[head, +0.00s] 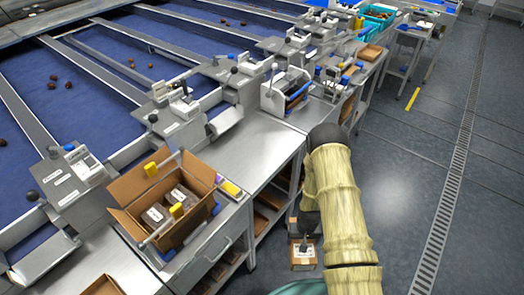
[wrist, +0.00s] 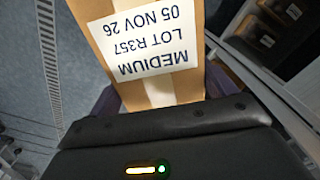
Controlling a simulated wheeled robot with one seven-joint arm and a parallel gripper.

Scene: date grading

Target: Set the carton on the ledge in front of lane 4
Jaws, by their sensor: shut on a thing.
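A small brown carton (head: 304,263) with a white label is in the head view, low beside the bench. In the wrist view the carton (wrist: 195,85) fills the top middle; its label reads MEDIUM, LOT R357, 05 NOV 26, upside down in the picture. My gripper (wrist: 160,98) is shut on it, with a dark purple finger at each side. In the head view my sleeved arm hides most of the gripper. The metal ledge (head: 262,142) runs along the front of the blue sorting lanes (head: 110,65). I cannot read which lane is lane 4.
A large open carton (head: 130,187) holding dark packs stands on the near ledge. Grey machines with handles line the lane ends. Teal crates (head: 378,13) stand at the far end. Shelves under the bench hold cartons (head: 270,195). The floor (head: 410,170) at right is clear.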

